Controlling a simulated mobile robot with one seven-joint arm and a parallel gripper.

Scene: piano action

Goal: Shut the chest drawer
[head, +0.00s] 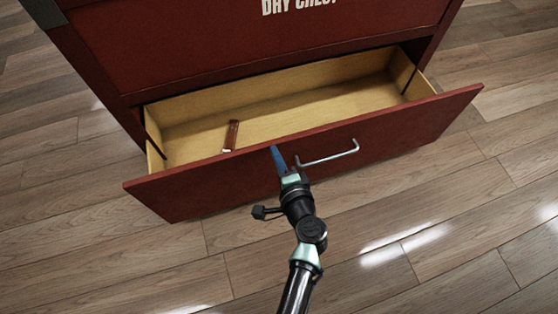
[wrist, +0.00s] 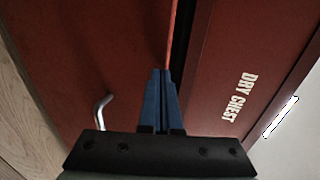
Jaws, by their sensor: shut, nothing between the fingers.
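The red chest (head: 215,45) stands at the top of the head view, and its lettered front also shows in the wrist view (wrist: 215,60). Its bottom drawer (head: 230,185) is pulled well out, with a pale wooden inside. A metal bar handle (head: 328,157) sits on the drawer front, and it also shows in the wrist view (wrist: 102,110). My gripper (head: 277,155) is shut and empty, its blue fingers at the drawer front's upper edge, left of the handle. I cannot tell whether the fingertips touch the front.
A small brown object (head: 231,135) lies inside the drawer towards its left. Wooden floor (head: 420,230) surrounds the chest, and the floor in front of the drawer is clear apart from my arm.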

